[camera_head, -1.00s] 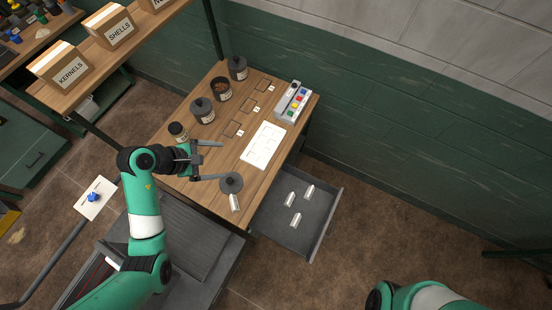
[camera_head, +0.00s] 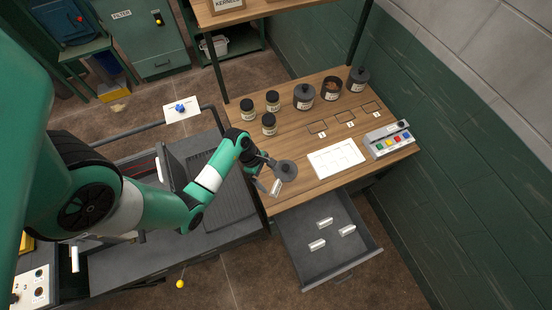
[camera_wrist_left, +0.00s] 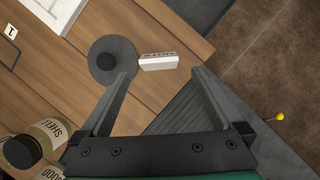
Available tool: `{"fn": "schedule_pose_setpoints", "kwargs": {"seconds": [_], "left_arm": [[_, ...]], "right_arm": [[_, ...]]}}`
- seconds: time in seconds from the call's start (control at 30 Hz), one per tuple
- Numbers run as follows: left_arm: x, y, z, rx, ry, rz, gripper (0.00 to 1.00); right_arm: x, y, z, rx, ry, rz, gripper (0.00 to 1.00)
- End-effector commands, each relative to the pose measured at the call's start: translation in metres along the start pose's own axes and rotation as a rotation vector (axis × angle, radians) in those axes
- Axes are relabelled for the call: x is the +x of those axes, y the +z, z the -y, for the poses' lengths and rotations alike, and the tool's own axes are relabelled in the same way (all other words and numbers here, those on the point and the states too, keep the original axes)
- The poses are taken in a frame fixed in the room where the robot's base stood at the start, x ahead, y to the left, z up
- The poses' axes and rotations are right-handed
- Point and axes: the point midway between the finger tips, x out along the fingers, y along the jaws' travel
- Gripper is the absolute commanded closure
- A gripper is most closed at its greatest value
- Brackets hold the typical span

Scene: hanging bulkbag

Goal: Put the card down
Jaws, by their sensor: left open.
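A small white card (camera_head: 276,187) with dark lettering is at the front left edge of the wooden table (camera_head: 310,182), beside a dark round lid with a knob (camera_head: 285,170). In the left wrist view the card (camera_wrist_left: 158,62) lies just beyond my fingertips, roughly centred between them, and the lid (camera_wrist_left: 113,60) is to its left. My left gripper (camera_head: 269,176) is open, and its fingers (camera_wrist_left: 160,73) show apart around empty space. I cannot tell how high the fingertips are above the table. My right gripper is not in view.
An open drawer (camera_head: 298,248) holds several white cards (camera_head: 324,222) at the table's front.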

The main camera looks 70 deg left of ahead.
Motion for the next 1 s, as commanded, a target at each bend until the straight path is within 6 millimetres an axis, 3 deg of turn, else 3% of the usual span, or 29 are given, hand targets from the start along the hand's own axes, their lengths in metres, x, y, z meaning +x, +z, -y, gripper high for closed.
{"fn": "schedule_pose_setpoints", "kwargs": {"seconds": [0.1,0.27,0.57,0.83,1.0], "left_arm": [[0.014,0.000,0.000,0.001,-0.001,0.000,0.00],[0.018,0.000,-0.001,0.001,0.001,0.000,0.00],[0.064,-0.002,-0.002,0.002,-0.001,0.000,0.00],[0.066,-0.001,-0.002,0.001,0.002,0.000,0.00],[0.066,-0.001,-0.002,0.001,0.001,0.000,0.31]], "right_arm": [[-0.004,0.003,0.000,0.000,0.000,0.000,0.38],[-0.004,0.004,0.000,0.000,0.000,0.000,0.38],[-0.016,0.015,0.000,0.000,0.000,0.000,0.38],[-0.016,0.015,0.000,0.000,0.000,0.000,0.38],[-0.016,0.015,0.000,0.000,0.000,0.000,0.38]]}}
